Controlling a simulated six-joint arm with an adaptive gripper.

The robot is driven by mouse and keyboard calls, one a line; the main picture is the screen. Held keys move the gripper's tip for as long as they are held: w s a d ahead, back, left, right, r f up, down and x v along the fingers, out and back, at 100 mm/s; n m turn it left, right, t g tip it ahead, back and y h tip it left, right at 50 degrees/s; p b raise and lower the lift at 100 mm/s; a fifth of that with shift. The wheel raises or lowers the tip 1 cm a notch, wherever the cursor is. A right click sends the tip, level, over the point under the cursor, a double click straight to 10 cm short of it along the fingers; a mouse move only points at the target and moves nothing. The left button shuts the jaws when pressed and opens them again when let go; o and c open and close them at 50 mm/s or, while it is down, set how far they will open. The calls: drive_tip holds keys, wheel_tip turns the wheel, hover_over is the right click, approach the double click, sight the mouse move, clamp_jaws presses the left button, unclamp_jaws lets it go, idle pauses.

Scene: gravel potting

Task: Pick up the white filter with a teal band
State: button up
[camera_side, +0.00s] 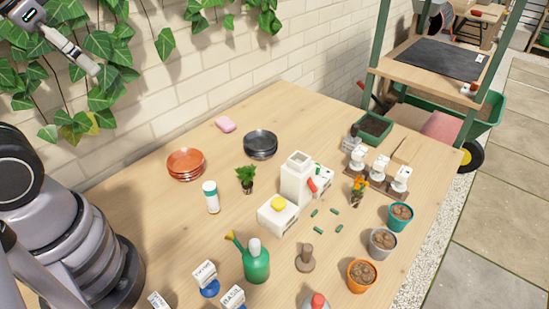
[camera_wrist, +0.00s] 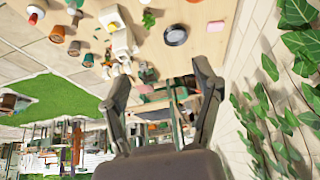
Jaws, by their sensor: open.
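The white filter with a teal band (camera_side: 212,202) stands upright on the wooden table (camera_side: 150,190) in the side view, in front of the terracotta saucers and left of a small green plant. My gripper (camera_side: 92,68) is high at the upper left of the side view, far from the filter and above the table. In the wrist view its two fingers (camera_wrist: 160,88) are spread apart with nothing between them. I cannot clearly make out the filter in the wrist view.
Terracotta saucers (camera_side: 185,164), black saucers (camera_side: 260,144) and a small plant (camera_side: 245,178) stand around the filter. Ivy (camera_side: 110,45) hangs on the wall beside my gripper.

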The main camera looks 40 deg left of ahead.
drive_tip(key=w+d+f+n+g+h, duration=0.25)
drive_tip(key=w+f+n+g, duration=0.2)
drive_tip(key=f, duration=0.25)
drive_tip(key=n+h, duration=1.1)
hover_over(207, 184)
drive_tip(key=s+a, duration=0.2)
wheel_tip(207, 184, down, 17)
drive_tip(key=f+n+t, duration=0.1)
drive_tip(key=f+n, duration=0.1)
drive_tip(key=f, duration=0.1)
drive_tip(key=a+f+n+t, duration=0.1)
drive_tip(key=f+n+t, duration=0.1)
drive_tip(key=f, duration=0.1)
drive_tip(key=f+n+t, duration=0.1)
drive_tip(key=f+n, duration=0.2)
drive_tip(key=shift+w+a+f, duration=0.1)
drive_tip(key=shift+w+a, duration=0.05)
drive_tip(key=shift+a, duration=0.2)
drive_tip(key=shift+t, duration=0.35)
drive_tip(key=shift+x, duration=2.45)
clamp_jaws()
